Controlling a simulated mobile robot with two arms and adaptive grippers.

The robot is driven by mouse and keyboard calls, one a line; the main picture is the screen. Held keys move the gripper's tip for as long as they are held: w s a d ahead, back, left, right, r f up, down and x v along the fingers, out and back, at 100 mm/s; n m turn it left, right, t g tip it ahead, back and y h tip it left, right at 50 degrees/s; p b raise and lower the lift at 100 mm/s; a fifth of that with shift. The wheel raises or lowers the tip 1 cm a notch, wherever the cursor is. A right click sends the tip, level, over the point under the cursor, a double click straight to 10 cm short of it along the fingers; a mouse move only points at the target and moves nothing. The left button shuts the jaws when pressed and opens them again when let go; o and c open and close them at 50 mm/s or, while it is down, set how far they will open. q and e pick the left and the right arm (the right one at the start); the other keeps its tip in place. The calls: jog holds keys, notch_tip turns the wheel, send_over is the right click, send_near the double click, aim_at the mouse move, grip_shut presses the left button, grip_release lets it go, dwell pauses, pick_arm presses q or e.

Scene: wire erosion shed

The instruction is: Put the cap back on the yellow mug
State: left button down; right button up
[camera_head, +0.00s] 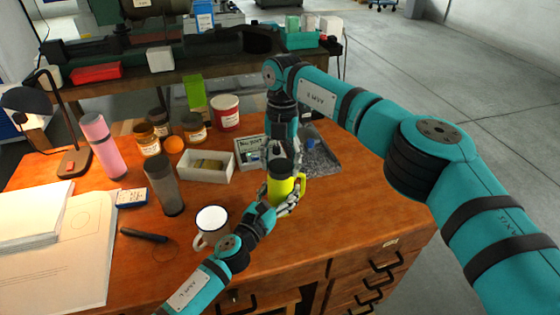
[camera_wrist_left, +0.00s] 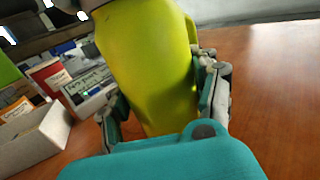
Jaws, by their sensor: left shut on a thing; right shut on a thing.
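The yellow mug (camera_head: 283,187) stands upright, or nearly so, at the right part of the wooden table. My left gripper (camera_head: 284,199) is shut around its lower body; in the left wrist view the mug (camera_wrist_left: 150,70) fills the space between the two fingers. A dark cap (camera_head: 281,167) is at the top of the mug. My right gripper (camera_head: 279,150) comes down from above and is shut on the cap. I cannot tell whether the cap is seated or just above the rim.
A white enamel mug (camera_head: 211,220) stands close to my left arm. A grey tumbler (camera_head: 164,185), a white box (camera_head: 206,168), a red tin (camera_head: 226,112) and a clear tray (camera_head: 318,158) are around.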

jog(key=m, duration=0.4)
jog(key=shift+d+m+y, duration=0.1)
jog(key=shift+m+y, duration=0.2)
jog(key=m, duration=0.4)
jog(key=shift+t, duration=0.3)
jog(key=m, duration=0.4)
jog(key=shift+m+y, duration=0.3)
jog(key=shift+m, duration=0.1)
pick_arm(q)
jog(key=shift+f, duration=0.1)
pick_arm(e)
jog(key=m+t, duration=0.1)
jog(key=m, duration=0.5)
jog(key=shift+s, duration=0.1)
jog(key=o, duration=1.2)
jog(key=shift+c, duration=0.2)
notch_tip(320, 180, up, 12)
jog(key=d, duration=0.1)
jog(key=shift+s+d, duration=0.25)
